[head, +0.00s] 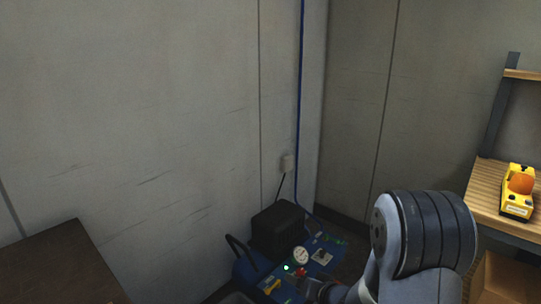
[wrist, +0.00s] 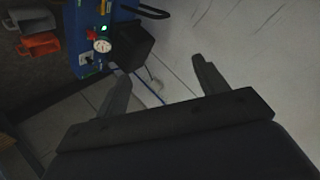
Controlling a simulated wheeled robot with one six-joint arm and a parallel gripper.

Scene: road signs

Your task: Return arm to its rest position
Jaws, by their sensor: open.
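My gripper (wrist: 161,82) is open in the wrist view, with its two dark fingers apart and nothing between them. Behind the fingers are the scuffed wall and a thin blue line. In the head view my arm rises at the lower right, and the gripper itself cannot be made out clearly. A blue machine (head: 255,271) with a round gauge (head: 300,254), a green light and a black box (head: 277,229) on top stands low in the corner, close to my arm. The gauge also shows in the wrist view (wrist: 102,46).
A wooden shelf (head: 487,207) at the right holds a yellow and orange device (head: 518,191). A brown surface (head: 60,268) is at the lower left. Grey and orange containers (wrist: 42,45) show in the wrist view.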

